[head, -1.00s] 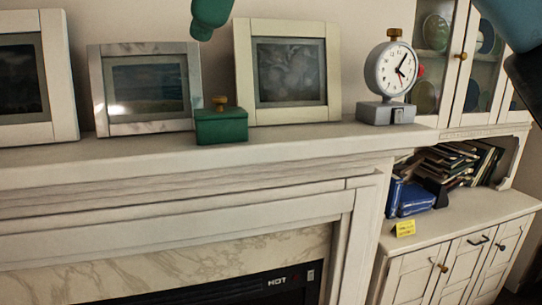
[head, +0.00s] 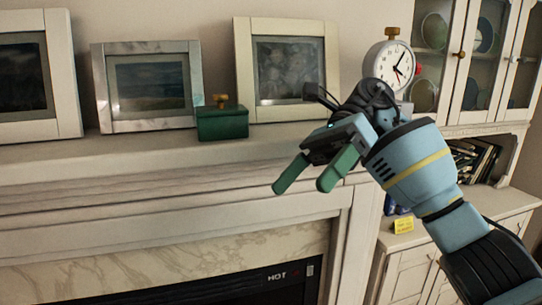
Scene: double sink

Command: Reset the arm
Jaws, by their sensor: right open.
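My right arm comes in from the lower right of the head view. Its gripper (head: 303,187) has two green fingers spread apart with nothing between them. It is in front of the mantel, pointing down and to the left. My left gripper is not in view. The arm and gripper hide the lower part of the clock (head: 389,65) and some of the shelf area behind.
A white mantel (head: 120,160) holds framed pictures (head: 149,87) and a small green box (head: 222,124) with a brass knob. At right are a glass-door cabinet (head: 446,60), books (head: 472,160) and a yellow note (head: 403,225) on a lower cabinet.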

